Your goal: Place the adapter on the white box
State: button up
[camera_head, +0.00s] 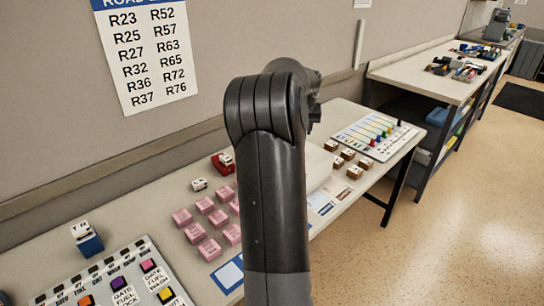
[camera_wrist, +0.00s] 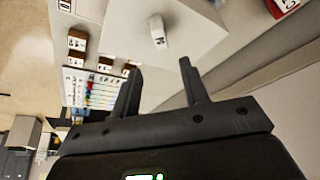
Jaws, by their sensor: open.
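The white box (camera_wrist: 196,22) fills the upper middle of the wrist view. Its edge also shows in the head view (camera_head: 319,163), mostly hidden behind my arm. A small white piece with a dark mark (camera_wrist: 158,32) rests on top of the box in the wrist view; it looks like the adapter, but I cannot tell for sure. My gripper (camera_wrist: 160,75) is open, its two fingers apart with nothing between them. The small white piece lies beyond the fingertips, apart from them. In the head view my arm hides the gripper.
Pink blocks (camera_head: 205,205), a red holder (camera_head: 222,164) and another small white piece (camera_head: 199,184) stand left of my arm. Brown blocks (camera_head: 348,155) and a board with coloured pegs (camera_head: 376,134) are to the right. A blue holder (camera_head: 88,241) stands far left.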

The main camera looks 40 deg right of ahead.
jog(key=s+a+r+n+t+y, duration=0.1)
jog(key=a+r, duration=0.2)
jog(key=a, duration=0.8)
jog(key=s+a+r+n+y, duration=0.1)
jog(key=a+r+n, duration=0.15)
jog(key=a, duration=0.75)
jog(key=s+a+r+n+t+y, duration=0.1)
jog(key=a+r, duration=0.3)
jog(key=a, duration=0.7)
jog(key=s+a+f+n, duration=0.2)
jog(key=s+a, duration=0.7)
jog(key=a, duration=0.1)
jog(key=s+a+f+n, duration=0.2)
jog(key=s+a, duration=0.6)
jog(key=a, duration=0.1)
jog(key=shift+s+a+f, duration=0.3)
jog(key=shift+s+a, duration=0.05)
jog(key=shift+a, duration=0.05)
jog(key=shift+n, duration=0.25)
